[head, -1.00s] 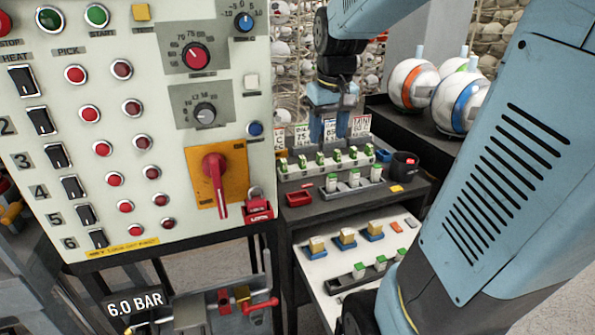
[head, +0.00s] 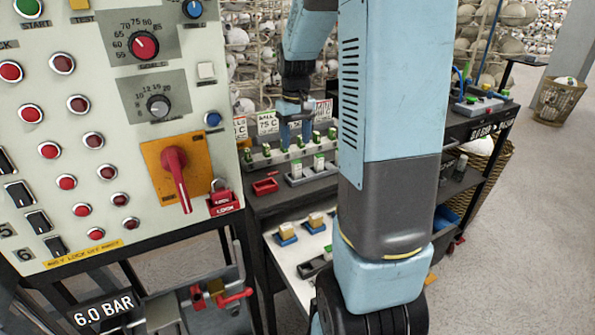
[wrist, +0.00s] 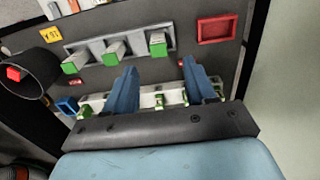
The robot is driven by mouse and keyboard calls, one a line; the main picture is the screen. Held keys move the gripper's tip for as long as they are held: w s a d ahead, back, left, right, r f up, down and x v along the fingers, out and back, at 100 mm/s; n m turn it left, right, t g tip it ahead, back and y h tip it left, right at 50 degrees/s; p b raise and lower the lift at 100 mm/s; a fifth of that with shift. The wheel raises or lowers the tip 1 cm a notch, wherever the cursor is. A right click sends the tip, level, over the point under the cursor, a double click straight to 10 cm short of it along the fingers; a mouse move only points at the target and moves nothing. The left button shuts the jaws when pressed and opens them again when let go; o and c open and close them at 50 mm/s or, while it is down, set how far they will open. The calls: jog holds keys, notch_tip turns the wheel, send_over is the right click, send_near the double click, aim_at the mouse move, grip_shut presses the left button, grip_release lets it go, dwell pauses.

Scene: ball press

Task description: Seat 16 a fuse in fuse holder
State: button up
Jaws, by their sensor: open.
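My gripper (head: 297,140) is open over the pale strip at the back of the upper shelf. In the wrist view its two blue fingers (wrist: 163,92) stand apart, with part of the pale strip (wrist: 150,99) and its green pieces between and behind them. Nothing is visibly clamped. A grey rack (wrist: 118,48) holds three white fuses with green ends, and one of these is a fuse (wrist: 157,44). The rack also shows in the head view (head: 312,176). I cannot read any rating, nor tell which slot is the named holder.
A red tray (head: 265,186) lies beside the grey rack. In the wrist view a dark cup (wrist: 27,72) stands at left. The control panel (head: 110,150) rises close on the left. A lower white shelf (head: 288,262) carries blocks. Open floor (head: 520,240) lies right.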

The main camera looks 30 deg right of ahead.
aim_at(297, 161)
jog(key=shift+d+f, duration=0.1)
jog(key=shift+f, duration=4.5)
jog(key=shift+c, duration=0.4)
grip_shut()
